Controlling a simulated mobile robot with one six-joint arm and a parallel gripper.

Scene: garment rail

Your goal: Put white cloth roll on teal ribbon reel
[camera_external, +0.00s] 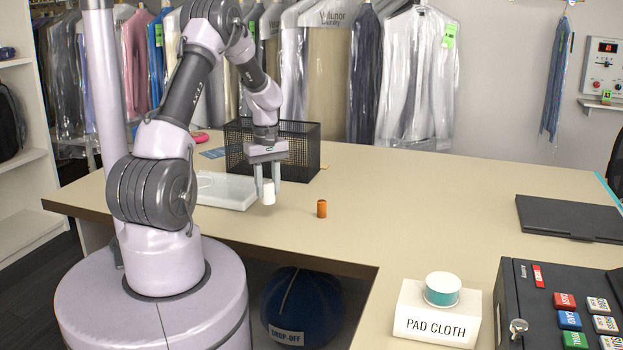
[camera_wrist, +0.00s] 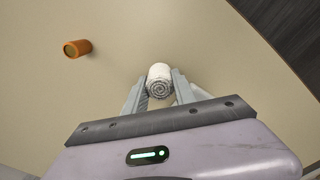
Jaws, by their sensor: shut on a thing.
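The white cloth roll (camera_external: 268,193) is held upright between the fingertips of my gripper (camera_external: 268,184), which is shut on it. In the wrist view the white cloth roll (camera_wrist: 160,80) shows its spiral end between the two fingers of my gripper (camera_wrist: 159,90). In the external view it appears to be over the counter near its front edge; I cannot tell whether it touches the counter. The teal ribbon reel (camera_external: 442,289), with a pale top, sits on the white PAD CLOTH box (camera_external: 436,325) at the front right, well away from my gripper.
A small orange cylinder (camera_external: 321,208) stands right of my gripper; it also shows in the wrist view (camera_wrist: 77,48). A black mesh basket (camera_external: 305,146) stands behind, a white slab (camera_external: 225,190) to the left. A black keyed box (camera_external: 512,280) stands right of the reel. The counter's middle is clear.

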